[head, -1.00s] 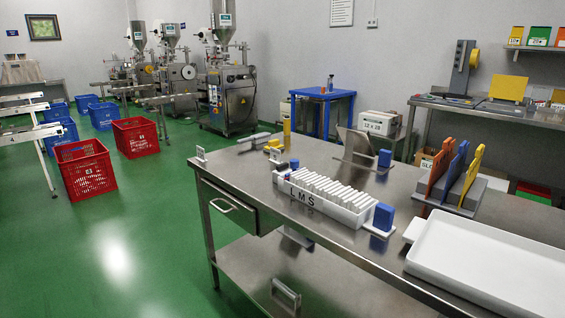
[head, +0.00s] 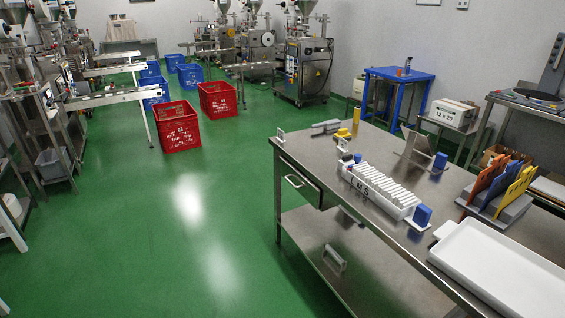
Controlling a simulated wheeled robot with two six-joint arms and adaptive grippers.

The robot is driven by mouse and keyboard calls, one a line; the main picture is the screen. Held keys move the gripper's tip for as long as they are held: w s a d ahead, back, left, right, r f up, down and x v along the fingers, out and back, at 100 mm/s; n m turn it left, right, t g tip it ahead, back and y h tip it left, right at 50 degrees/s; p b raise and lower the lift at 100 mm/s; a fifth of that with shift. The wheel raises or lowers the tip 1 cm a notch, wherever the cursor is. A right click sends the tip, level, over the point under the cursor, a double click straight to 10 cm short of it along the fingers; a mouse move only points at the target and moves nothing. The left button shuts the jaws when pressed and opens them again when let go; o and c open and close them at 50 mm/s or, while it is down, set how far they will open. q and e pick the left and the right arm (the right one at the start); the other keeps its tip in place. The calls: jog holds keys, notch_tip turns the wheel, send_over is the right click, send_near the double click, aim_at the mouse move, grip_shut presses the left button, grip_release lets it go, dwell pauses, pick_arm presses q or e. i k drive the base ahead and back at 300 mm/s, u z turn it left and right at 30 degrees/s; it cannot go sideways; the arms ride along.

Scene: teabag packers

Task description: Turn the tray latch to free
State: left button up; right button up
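A long white tray marked "LMS" (head: 382,204) stands on the steel table, filled with a row of several white packets. A blue block (head: 422,217) on a small white plate stands at its near right end, and small dark and blue parts (head: 357,158) sit at its far left end. Another blue block (head: 440,162) stands beside a tilted grey plate (head: 416,147) farther back. I cannot tell which part is the tray latch or how it is turned. Neither of my grippers shows in the head view.
The steel table (head: 312,165) also carries a yellow piece (head: 343,133), an orange, blue and yellow divider rack (head: 497,192) and a large empty white tray (head: 510,262). Red crates (head: 179,130) and blue crates stand on the floor. The green floor (head: 130,235) left of the table is clear.

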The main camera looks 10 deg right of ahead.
aim_at(351, 157)
jog(key=u, duration=0.45)
jog(key=k, duration=0.65)
jog(key=u, duration=0.65)
jog(key=i, duration=2.05)
jog(key=z, duration=0.3)
jog(key=i, duration=1.9)
jog(key=z, duration=0.5)
jog(key=i, duration=1.1)
jog(key=z, duration=1.2)
jog(key=i, duration=0.8)
jog(key=z, duration=0.95)
